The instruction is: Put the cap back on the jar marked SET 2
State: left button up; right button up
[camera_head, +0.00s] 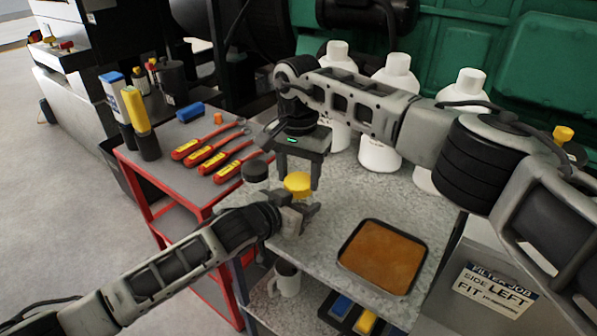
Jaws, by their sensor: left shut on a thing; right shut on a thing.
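A yellow cap (298,183) is between the fingers of my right gripper (299,175), which reaches down from above and is shut on it. Just below, my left gripper (293,213) is shut on a small pale jar (290,223), mostly hidden by its fingers. The cap is right above the jar; I cannot tell whether they touch. A second small jar with a dark cap (256,170) stands just left of the grippers. No SET marking is readable.
A brown-filled tray (382,257) lies on the speckled worktop (340,205). White bottles (397,72) stand behind my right arm. A red cart (165,170) at left holds red-handled tools (201,138). A mug (287,281) is on the lower shelf.

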jog(key=shift+f, duration=0.55)
jog(key=m, duration=1)
jog(key=o, duration=0.9)
jog(key=shift+o, duration=0.2)
